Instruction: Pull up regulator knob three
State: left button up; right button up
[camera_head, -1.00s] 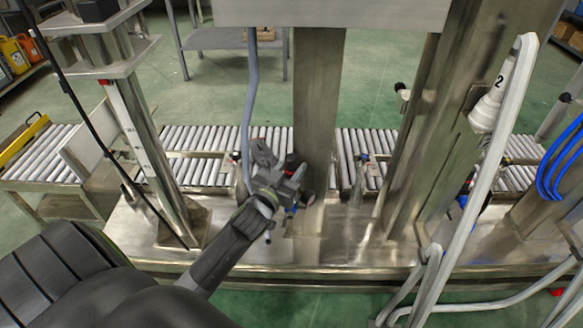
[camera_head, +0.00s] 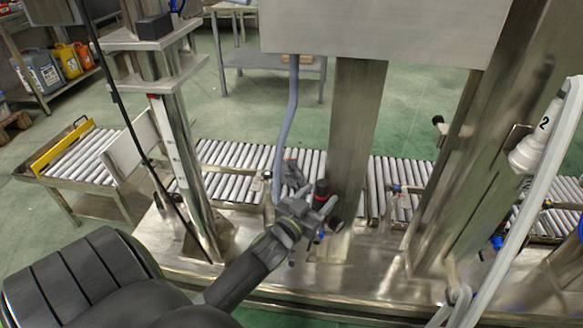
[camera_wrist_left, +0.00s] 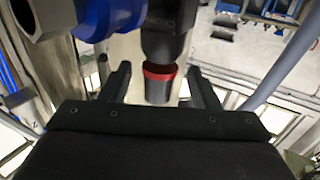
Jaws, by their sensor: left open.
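A black regulator knob with a red ring (camera_wrist_left: 160,84) shows in the left wrist view, between the two fingers of my left gripper (camera_wrist_left: 162,88). The fingers stand apart, one on each side of the knob, with gaps visible. In the head view the knob (camera_head: 321,190) shows at the post's lower left, and my left gripper (camera_head: 305,200) is beside it. A blue fitting (camera_wrist_left: 108,18) sits next to the knob in the left wrist view. I cannot read any number on the knob. My right gripper is not in view.
A steel post (camera_head: 355,130) stands right behind my left gripper. A grey hose (camera_head: 285,120) hangs close to its left. A roller conveyor (camera_head: 235,160) runs behind. A wide steel column (camera_head: 470,170) stands at the right.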

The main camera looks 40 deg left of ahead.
pick_arm(q)
jog(key=s+d+b, duration=0.1)
jog(key=s, duration=1.4)
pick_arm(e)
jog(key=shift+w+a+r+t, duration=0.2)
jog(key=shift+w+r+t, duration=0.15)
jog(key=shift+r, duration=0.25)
pick_arm(q)
jog(key=shift+d, duration=0.1)
